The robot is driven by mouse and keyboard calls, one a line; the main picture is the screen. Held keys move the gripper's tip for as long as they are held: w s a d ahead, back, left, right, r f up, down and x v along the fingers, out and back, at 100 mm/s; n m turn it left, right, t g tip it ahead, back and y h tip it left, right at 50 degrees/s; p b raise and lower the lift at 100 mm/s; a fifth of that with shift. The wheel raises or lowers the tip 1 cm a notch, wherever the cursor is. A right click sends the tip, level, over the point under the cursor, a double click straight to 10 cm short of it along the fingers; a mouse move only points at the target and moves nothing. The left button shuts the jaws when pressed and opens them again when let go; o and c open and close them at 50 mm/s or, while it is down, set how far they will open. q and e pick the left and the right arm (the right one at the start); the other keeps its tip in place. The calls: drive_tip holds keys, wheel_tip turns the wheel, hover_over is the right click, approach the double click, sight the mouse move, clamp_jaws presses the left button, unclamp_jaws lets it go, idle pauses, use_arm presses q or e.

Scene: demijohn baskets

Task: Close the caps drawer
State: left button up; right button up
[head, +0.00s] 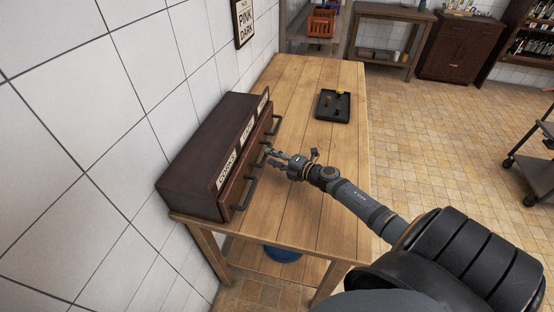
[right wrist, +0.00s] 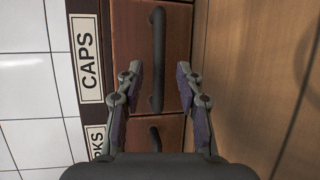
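A dark wooden chest (head: 205,150) with a row of labelled drawers stands on the table against the tiled wall. In the right wrist view the CAPS label (right wrist: 89,68) is beside the caps drawer (right wrist: 125,45), whose front looks slightly proud of the neighbouring drawer (right wrist: 140,135). The caps drawer has a dark bar handle (right wrist: 157,60). My right gripper (head: 268,156) is at the drawer fronts; in the right wrist view its fingers (right wrist: 157,80) are spread, one on each side of the handle's line. Contact cannot be told. My left gripper is out of view.
A black tray (head: 333,106) with small items lies farther back on the wooden table (head: 310,210). The table top right of the chest is mostly clear. A tiled wall (head: 120,100) runs along the left. A blue object (head: 282,254) is under the table.

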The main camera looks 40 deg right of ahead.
drive_tip(key=shift+v, duration=2.05)
drive_tip(key=shift+a, duration=0.1)
